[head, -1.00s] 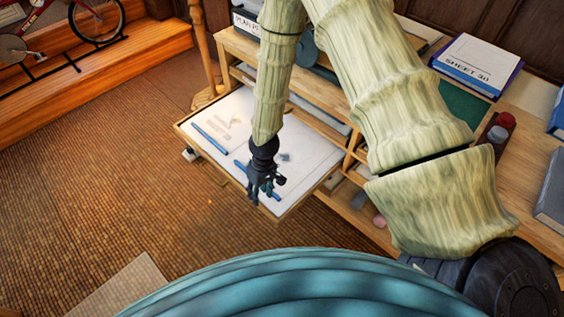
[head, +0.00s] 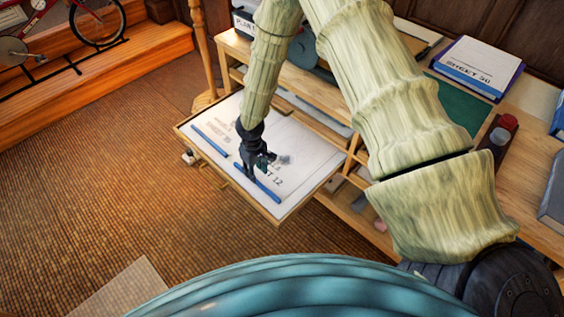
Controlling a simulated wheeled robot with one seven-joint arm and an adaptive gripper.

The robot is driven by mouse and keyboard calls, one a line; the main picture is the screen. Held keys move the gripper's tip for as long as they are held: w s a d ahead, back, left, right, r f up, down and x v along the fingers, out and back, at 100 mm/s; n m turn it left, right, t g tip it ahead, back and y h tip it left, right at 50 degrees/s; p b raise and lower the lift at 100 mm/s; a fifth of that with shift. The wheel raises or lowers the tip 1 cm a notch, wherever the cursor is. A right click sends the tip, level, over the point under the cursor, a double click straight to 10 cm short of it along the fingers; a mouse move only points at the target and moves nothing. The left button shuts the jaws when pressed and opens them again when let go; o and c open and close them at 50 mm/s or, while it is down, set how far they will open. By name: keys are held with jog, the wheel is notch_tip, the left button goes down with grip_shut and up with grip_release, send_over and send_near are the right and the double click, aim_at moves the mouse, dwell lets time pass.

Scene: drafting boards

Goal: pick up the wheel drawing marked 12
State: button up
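The drawing marked 12 (head: 290,180) is a white sheet lying flat in the right half of a pulled-out wooden drawer. The end of its label, "T 12", shows beside my gripper. A blue strip (head: 268,190) runs along its near left edge. My gripper (head: 251,175) is dark and points down at the upper part of this strip, hiding some of the strip and label. I cannot tell whether the fingers touch it or how far apart they are. A second white sheet (head: 232,110) with its own blue strip (head: 209,140) lies to the left; its label is blurred.
The wooden drawer (head: 282,221) has a low rim and sticks out from a wooden desk. A blue-edged box marked SHEET 30 (head: 480,65), a green mat (head: 455,104) and a red-topped item (head: 507,123) are on the desktop. The brown floor (head: 120,190) at left is open.

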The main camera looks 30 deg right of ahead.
jog(key=shift+a+f, duration=0.15)
jog(key=shift+f, duration=1.15)
jog(key=shift+a+f, duration=0.1)
jog(key=shift+f, duration=1.15)
jog(key=shift+c, duration=0.2)
grip_shut()
